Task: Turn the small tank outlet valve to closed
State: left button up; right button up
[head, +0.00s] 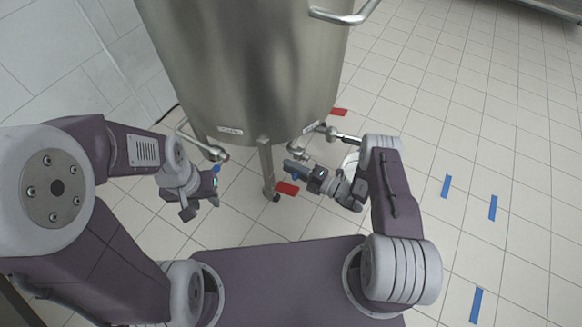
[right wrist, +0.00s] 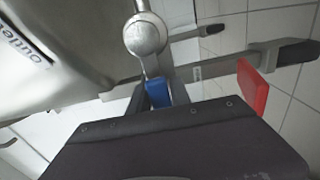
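The steel tank (head: 250,70) stands ahead of me. Its outlet valve shows in the right wrist view as a round metal body (right wrist: 146,34) beside a label reading "outlet" (right wrist: 30,36). The valve's blue handle (right wrist: 158,93) hangs below the metal body, between the dark fingers of my right gripper (right wrist: 160,97). The handle nearly fills the gap; whether both fingers press on it is unclear. In the head view my right gripper (head: 294,169) is under the tank's right front. My left gripper (head: 203,201) is lower left of the tank, apart from the outlet valve; its finger gap is unclear.
A second pipe fitting (head: 213,153) with a blue piece (head: 216,169) is close to my left gripper. A tank leg (head: 267,165) stands between my grippers. A red piece (head: 288,188) is near it. The tiled floor (head: 480,130) at right is open, with blue tape strips (head: 493,208).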

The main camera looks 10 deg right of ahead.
jog(key=shift+o, duration=1.2)
jog(key=p+v, duration=0.3)
jog(key=v, duration=0.6)
